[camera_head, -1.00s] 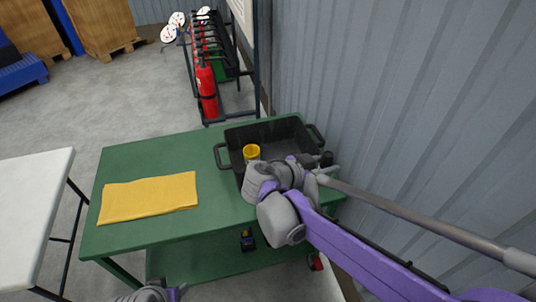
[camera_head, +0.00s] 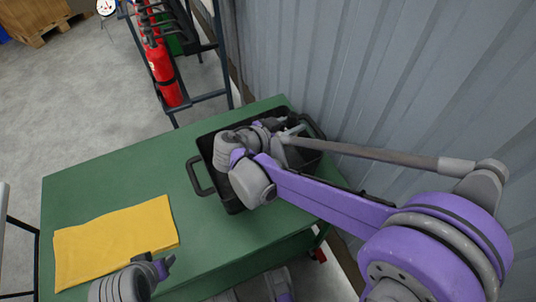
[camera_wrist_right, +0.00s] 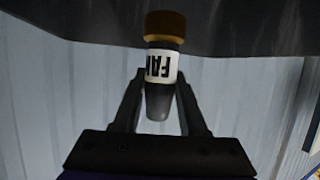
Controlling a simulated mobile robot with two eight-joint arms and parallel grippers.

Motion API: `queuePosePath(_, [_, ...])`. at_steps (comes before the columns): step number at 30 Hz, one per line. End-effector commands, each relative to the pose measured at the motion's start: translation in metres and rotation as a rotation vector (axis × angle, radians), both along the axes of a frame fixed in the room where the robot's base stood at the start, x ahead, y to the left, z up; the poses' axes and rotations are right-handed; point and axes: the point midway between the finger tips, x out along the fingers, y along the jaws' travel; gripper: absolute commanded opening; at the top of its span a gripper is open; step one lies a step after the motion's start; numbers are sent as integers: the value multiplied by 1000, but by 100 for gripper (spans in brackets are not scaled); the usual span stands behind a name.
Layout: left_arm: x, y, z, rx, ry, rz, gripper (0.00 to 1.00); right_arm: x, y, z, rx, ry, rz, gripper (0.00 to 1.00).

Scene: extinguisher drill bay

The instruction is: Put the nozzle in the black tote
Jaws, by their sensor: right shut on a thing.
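The black tote (camera_head: 232,207) stands on the green table beside the corrugated wall. My right gripper (camera_head: 283,124) is over the tote, and my wrist and arm cover much of its inside. In the right wrist view, the right gripper (camera_wrist_right: 160,80) is shut on the nozzle (camera_wrist_right: 160,102). The nozzle is a dark, tapering piece with a white lettered label and an orange-yellow collar. The nozzle cannot be made out in the head view. How high it is above the tote floor cannot be told.
A folded yellow cloth (camera_head: 115,243) lies on the green table (camera_head: 110,188), left of the tote. The corrugated wall (camera_head: 390,80) is close on the right. Red extinguishers (camera_head: 162,70) stand on a rack behind the table. The tabletop between cloth and tote is clear.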

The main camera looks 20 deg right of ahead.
Motion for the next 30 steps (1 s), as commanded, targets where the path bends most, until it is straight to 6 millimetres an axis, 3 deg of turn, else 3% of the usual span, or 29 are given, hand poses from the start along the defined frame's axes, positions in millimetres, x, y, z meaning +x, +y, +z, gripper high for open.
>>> queuePosePath(1, [0,0,-4,0,1,0,55,1,0,-13,0,0,0,0])
queuePosePath(6, [0,0,-11,0,3,0,55,1,0,-40,-1,0,0,0])
queuePosePath(11, [0,0,-14,0,4,0,55,1,0,-51,-1,0,0,0])
queuePosePath(18, [1,0,-24,0,8,0,55,1,0,-83,-1,0,0,0])
queuePosePath(28, [1,0,-24,0,8,0,55,1,0,-86,-1,0,0,0])
queuePosePath(29, [1,0,-24,0,8,0,55,1,0,-86,0,0,0,45])
queuePosePath(30, [1,0,-24,0,8,0,55,1,0,-85,0,0,0,52])
